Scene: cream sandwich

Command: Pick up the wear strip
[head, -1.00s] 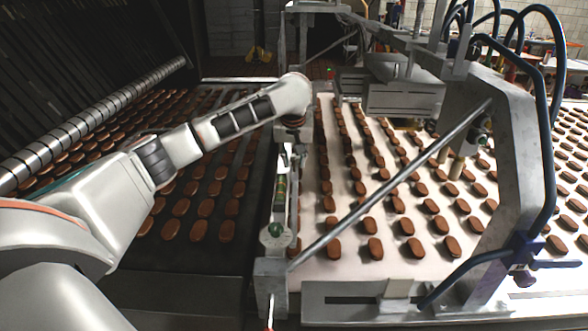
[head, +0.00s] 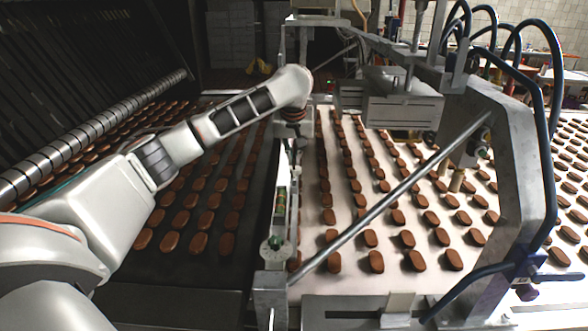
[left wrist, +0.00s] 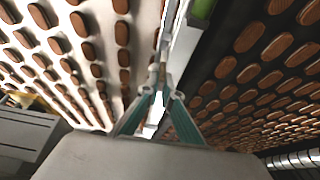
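In the left wrist view the two teal fingers of my left gripper (left wrist: 161,92) sit close together over this divider. A pale narrow strip, possibly the wear strip (left wrist: 182,52), runs along the divider beyond the fingertips. I cannot tell whether the fingers touch or hold it. I cannot single out the wear strip surely in the head view. My right gripper is in neither view.
Brown oval biscuits lie in rows on the dark belt (head: 190,268) at left and the white belt (head: 345,283) at right. A slanted metal rod (head: 400,190) crosses the white belt to a grey machine frame (head: 515,170). A ridged roller (head: 60,146) lies at far left.

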